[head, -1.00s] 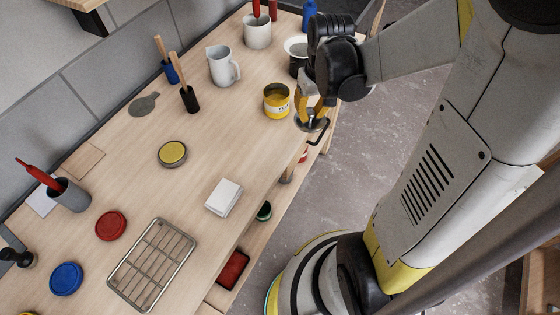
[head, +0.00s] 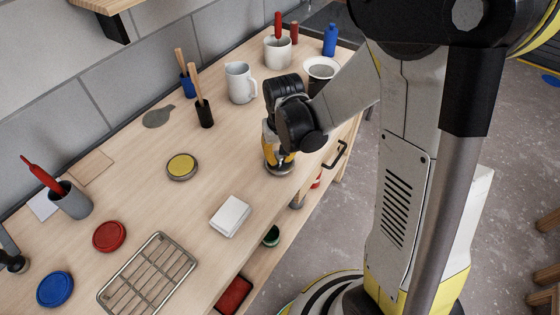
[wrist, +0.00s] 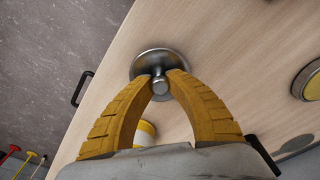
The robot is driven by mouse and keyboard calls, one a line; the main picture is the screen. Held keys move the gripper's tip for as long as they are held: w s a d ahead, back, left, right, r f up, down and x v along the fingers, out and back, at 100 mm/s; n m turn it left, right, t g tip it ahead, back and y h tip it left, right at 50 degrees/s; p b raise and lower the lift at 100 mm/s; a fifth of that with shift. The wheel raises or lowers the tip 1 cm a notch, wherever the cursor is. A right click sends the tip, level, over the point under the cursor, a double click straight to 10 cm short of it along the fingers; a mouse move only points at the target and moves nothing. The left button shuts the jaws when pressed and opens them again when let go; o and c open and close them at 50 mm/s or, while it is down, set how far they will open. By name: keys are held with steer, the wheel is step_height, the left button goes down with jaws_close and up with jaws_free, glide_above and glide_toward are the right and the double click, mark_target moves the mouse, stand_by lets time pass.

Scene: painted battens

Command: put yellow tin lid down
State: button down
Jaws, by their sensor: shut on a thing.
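My gripper (wrist: 160,82) is shut on the knob of a round silver metal lid, the tin lid (wrist: 148,62), which hangs level below the fingertips. In the head view the lid (head: 278,169) is over the wooden table near its front edge; I cannot tell whether it touches the top. The yellow tin (wrist: 146,133) shows partly between my fingers in the wrist view. In the head view my wrist mostly hides it.
A yellow-topped round disc (head: 182,166) lies left of my gripper, with bare table between. A white block (head: 230,216) and a wire rack (head: 148,275) lie nearer. A white jug (head: 240,83) and a brush in a black pot (head: 204,112) stand farther back.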

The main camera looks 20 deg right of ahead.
mark_target(281, 165)
steer(key=shift+f, duration=0.4)
steer(key=shift+f, duration=0.1)
steer(key=shift+f, duration=0.15)
steer(key=c, duration=1.3)
jaws_free()
steer(key=shift+c, duration=0.2)
steer(key=shift+r, duration=0.2)
step_height(281, 165, up, 12)
steer(key=s+p, duration=0.2)
steer(key=p, duration=0.2)
steer(key=s+r+n+t, duration=0.1)
steer(key=s+r+t, duration=0.4)
steer(key=s+r, duration=0.5)
steer(key=shift+s+r+t, duration=0.3)
steer(key=shift+s+t, duration=0.1)
